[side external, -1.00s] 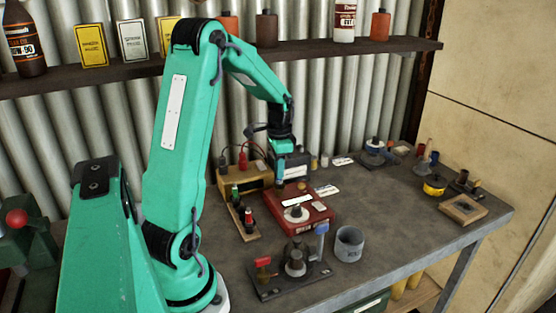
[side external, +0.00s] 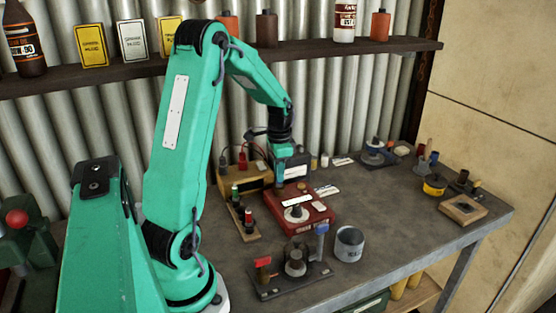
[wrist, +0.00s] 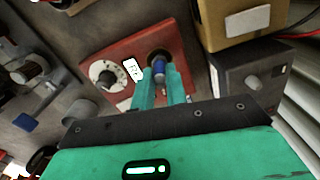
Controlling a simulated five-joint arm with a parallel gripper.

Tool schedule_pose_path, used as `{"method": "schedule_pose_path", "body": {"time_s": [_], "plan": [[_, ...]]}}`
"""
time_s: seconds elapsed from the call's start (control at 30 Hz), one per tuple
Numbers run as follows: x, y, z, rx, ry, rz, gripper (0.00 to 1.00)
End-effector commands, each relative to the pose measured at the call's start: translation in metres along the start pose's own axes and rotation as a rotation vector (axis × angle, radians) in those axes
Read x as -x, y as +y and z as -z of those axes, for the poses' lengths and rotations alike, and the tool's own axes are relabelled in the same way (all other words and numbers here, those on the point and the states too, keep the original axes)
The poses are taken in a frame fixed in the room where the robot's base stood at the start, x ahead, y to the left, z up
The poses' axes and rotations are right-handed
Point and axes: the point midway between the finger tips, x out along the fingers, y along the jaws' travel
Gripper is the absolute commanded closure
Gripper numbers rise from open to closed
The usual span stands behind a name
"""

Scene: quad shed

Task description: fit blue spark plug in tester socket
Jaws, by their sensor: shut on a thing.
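The red tester box (side external: 318,214) sits on the bench, with a dial and a white label on top; it also shows in the wrist view (wrist: 118,52). Its round, dark tester socket (wrist: 157,53) is at the box's end nearest the grey box. My gripper (wrist: 161,74) is shut on the blue spark plug (wrist: 159,66), which lies between the teal fingertips and lines up with the socket in the wrist view. I cannot tell how far the plug is inside it. In the side view my gripper (side external: 281,180) is low at the tester's back; the plug is hidden there.
A grey box (side external: 290,165) and a tan box with terminals (side external: 244,178) stand close behind the tester. A wooden rack with plugs (side external: 243,222) is to its left. A fixture (side external: 292,270) and a grey cup (side external: 349,243) stand in front.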

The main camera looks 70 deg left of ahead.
Motion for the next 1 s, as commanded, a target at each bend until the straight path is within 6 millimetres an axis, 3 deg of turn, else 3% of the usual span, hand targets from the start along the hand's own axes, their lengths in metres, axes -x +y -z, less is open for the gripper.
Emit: {"method": "schedule_pose_path", "body": {"time_s": [0.8, 0.83, 0.9, 0.97, 1.0], "plan": [[-0.0049, 0.0000, 0.0000, 0.000, 0.000, 0.000, 1.00], [-0.0049, 0.0000, 0.0000, 0.000, 0.000, 0.000, 0.84], [-0.0049, 0.0000, 0.0001, 0.000, 0.000, 0.000, 0.70], [-0.0049, 0.0000, 0.0000, 0.000, 0.000, 0.000, 0.61], [-0.0049, 0.0000, 0.0000, 0.000, 0.000, 0.000, 0.61]]}}
